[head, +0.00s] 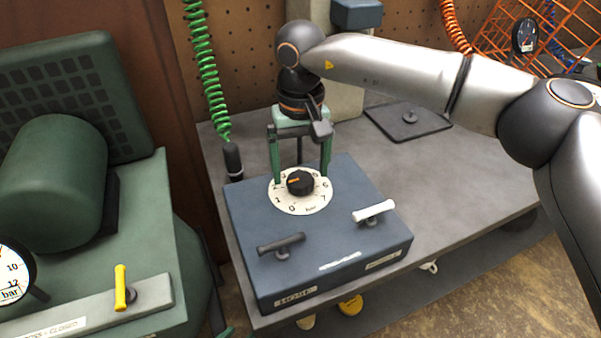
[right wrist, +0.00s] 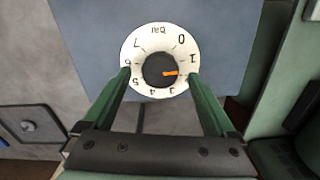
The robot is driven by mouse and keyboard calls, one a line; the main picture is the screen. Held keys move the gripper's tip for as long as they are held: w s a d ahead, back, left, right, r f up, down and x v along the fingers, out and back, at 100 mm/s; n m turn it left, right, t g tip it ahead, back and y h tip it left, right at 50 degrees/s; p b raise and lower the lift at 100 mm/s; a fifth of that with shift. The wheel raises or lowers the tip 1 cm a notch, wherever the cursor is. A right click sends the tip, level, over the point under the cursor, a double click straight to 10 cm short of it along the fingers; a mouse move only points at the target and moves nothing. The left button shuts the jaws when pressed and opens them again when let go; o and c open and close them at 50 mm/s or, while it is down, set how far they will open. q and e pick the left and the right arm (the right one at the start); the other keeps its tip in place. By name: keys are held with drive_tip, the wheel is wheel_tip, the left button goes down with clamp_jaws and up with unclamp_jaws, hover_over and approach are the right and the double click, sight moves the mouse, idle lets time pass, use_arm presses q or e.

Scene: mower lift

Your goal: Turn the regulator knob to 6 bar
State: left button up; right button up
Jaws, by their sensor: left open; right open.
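The regulator knob (head: 301,184) is black with an orange pointer mark and sits on a round white dial (head: 303,207), numbered 0 to 7 with "bar", on the blue-grey box. The pointer is toward the left in the head view, at about 2. In the right wrist view the knob (right wrist: 158,70) shows its mark toward the right, between 1 and 3; a finger hides the 2. My right gripper (head: 301,179) is open, its green fingers on either side of the knob, with gaps to it. I cannot tell how high the tips are. My left gripper is not in view.
The blue-grey box (head: 330,250) also carries a dark lever handle (head: 281,243) and a white lever handle (head: 374,211). A green compressor (head: 55,180) with a yellow lever (head: 121,287) stands left. A green coiled hose (head: 205,70) hangs behind. The grey bench (head: 450,175) is mostly clear at right.

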drive_tip(key=shift+f, duration=0.75)
drive_tip(key=shift+c, duration=0.3)
drive_tip(key=c, duration=1.3)
